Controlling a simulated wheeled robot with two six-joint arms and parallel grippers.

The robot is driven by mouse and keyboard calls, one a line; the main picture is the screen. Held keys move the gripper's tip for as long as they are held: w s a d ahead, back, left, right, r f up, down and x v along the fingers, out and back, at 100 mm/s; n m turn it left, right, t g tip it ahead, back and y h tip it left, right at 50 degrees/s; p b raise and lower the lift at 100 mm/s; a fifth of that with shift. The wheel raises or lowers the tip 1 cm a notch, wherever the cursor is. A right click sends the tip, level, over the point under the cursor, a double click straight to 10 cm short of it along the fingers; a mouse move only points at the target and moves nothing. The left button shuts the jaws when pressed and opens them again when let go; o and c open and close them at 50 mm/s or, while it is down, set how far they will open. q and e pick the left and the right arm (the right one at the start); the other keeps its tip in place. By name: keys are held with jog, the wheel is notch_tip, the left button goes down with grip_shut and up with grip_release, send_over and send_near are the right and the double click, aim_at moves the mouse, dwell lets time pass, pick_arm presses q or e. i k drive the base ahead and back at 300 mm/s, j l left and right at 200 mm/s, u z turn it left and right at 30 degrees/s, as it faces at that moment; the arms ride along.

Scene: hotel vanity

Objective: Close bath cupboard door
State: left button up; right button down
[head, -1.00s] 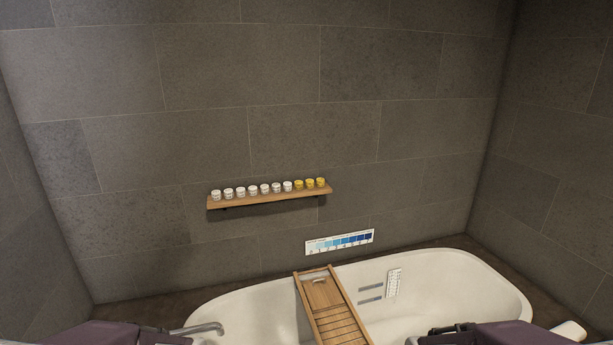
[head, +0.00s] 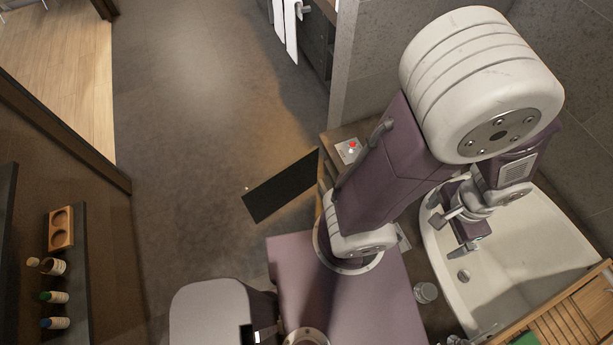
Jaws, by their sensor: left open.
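The bath cupboard door (head: 282,187) looks like a dark flat panel, seen from above. It stands open, sticking out over the floor from the cupboard beside the bathtub, with a tiny bright knob near its left end. My left arm crosses in front of part of the cupboard. My left gripper (head: 455,234) is open and empty, over the near left part of the bathtub, well to the right of the door and apart from it. My right gripper is not in view.
The white bathtub (head: 545,240) is at the right with a wooden bath tray (head: 562,322) across it. A glass (head: 426,292) stands by its rim. A shelf (head: 72,225) with bottles is at the left. White towels (head: 287,25) hang at the top. The grey floor (head: 190,130) left of the door is clear.

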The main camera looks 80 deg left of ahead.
aim_at(266, 197)
jog(key=k+u, duration=0.15)
jog(key=u, duration=0.35)
jog(key=k+j+u, duration=0.1)
jog(key=u, duration=0.35)
jog(key=k+j+u, duration=0.1)
jog(key=u, duration=0.4)
jog(key=j+u, duration=0.3)
jog(key=u, duration=0.2)
jog(key=i+j+z, duration=0.1)
jog(key=j, duration=0.45)
jog(key=i+j+z, duration=0.1)
jog(key=j, duration=0.5)
jog(key=j+z, duration=0.6)
jog(key=i+j, duration=0.05)
